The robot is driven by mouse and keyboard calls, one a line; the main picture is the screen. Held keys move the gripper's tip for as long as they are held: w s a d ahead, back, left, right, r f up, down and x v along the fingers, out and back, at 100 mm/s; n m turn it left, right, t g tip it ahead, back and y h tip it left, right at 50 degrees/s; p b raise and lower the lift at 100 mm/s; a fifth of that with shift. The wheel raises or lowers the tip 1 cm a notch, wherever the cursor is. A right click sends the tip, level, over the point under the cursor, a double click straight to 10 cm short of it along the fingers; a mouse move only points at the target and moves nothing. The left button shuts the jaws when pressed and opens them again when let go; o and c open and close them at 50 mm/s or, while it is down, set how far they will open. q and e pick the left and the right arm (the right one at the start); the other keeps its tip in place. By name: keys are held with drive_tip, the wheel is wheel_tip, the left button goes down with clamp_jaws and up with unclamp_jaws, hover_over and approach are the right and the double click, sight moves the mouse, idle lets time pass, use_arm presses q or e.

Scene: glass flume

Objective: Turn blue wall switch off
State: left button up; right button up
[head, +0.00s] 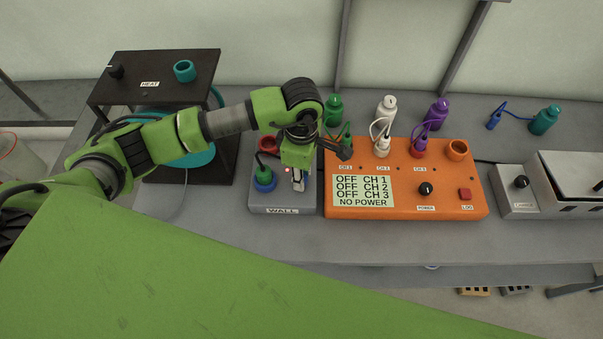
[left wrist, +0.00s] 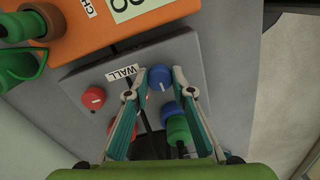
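The grey box marked WALL (head: 283,210) lies flat on the bench. In the left wrist view, a blue knob (left wrist: 160,77) with a pale mark stands on this box, beside the WALL label. My left gripper (head: 298,182) is over the box and pointing down. In the left wrist view its two fingers (left wrist: 154,86) are spread, with the blue knob in view between their tips. I cannot tell whether they touch it. I cannot make out the knob in the head view, where the gripper covers part of the box. My right gripper is not in view.
A red knob (left wrist: 94,97) sits on the same box. A blue socket with a green plug (head: 264,176) and a red ring (head: 268,142) are close by. The orange console (head: 400,205) with bottles behind it stands immediately right. A black HEAT stand (head: 150,70) is left.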

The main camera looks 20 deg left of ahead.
use_arm(q)
drive_tip(key=shift+c, duration=0.8)
drive_tip(key=n+b, duration=0.3)
drive_tip(key=shift+f+n+b, duration=0.15)
drive_tip(key=shift+n+b, duration=0.15)
drive_tip(key=shift+n, duration=0.1)
drive_tip(key=n+b, duration=0.3)
drive_tip(key=n, duration=0.1)
drive_tip(key=shift+w+n, duration=0.1)
drive_tip(key=shift+n, duration=0.2)
drive_tip(key=n+b, duration=0.2)
drive_tip(key=n, duration=0.2)
drive_tip(key=shift+b, duration=0.4)
drive_tip(key=shift+r+n+b, duration=0.15)
drive_tip(key=shift+n+b, duration=0.4)
drive_tip(key=shift+n, duration=0.85)
drive_tip(key=shift+r+n+b, duration=0.1)
drive_tip(key=shift+n+b, duration=0.4)
drive_tip(key=shift+n, duration=0.9)
